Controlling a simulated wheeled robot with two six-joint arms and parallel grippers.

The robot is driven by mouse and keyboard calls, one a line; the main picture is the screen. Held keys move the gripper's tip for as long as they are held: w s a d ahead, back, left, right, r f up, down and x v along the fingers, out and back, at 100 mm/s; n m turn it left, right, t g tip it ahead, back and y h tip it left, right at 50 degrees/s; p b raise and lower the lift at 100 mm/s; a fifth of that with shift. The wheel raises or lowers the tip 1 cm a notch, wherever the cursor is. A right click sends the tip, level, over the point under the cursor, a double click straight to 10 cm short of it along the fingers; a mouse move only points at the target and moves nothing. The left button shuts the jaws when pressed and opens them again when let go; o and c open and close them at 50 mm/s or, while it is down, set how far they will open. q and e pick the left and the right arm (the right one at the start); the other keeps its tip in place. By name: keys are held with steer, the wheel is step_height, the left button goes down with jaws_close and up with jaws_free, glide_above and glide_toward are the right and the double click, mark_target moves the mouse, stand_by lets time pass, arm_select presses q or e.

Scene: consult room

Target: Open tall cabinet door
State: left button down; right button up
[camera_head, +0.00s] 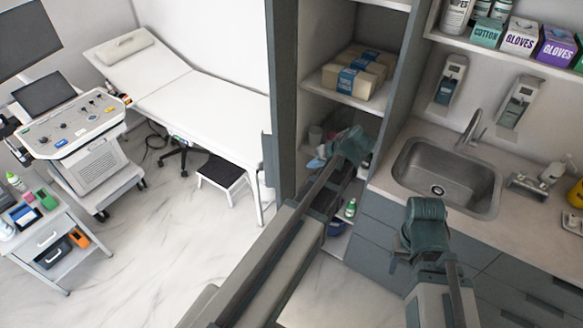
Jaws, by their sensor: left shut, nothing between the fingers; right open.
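The tall cabinet stands in the middle, and its interior shelf (316,86) is in plain view. Its dark grey door (283,90) stands open, seen nearly edge-on at the left of the opening. A handle (268,158) shows on the door's left side. My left arm crosses in front of the lower door. My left gripper (352,146) is shut and empty, in front of the opening to the right of the door; whether it touches anything is unclear. My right gripper (425,211) is open and empty, in front of the sink counter; its fingers are hard to make out.
Packaged boxes (353,75) sit on the cabinet shelf, with bottles and small items lower down. To the right are a counter with a sink (445,180) and glove boxes (521,37). An exam bed (200,95), step stool (222,177) and carts stand left.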

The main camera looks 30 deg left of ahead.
arm_select(q)
steer(key=a+f+b, duration=0.8)
steer(key=a, duration=0.1)
steer(key=shift+w+a, duration=0.2)
steer(key=shift+s, duration=0.1)
steer(key=s+a+m, duration=0.1)
steer(key=s+a, duration=0.3)
steer(key=a, duration=0.8)
steer(key=shift+t, duration=0.4)
steer(key=shift+d, duration=0.1)
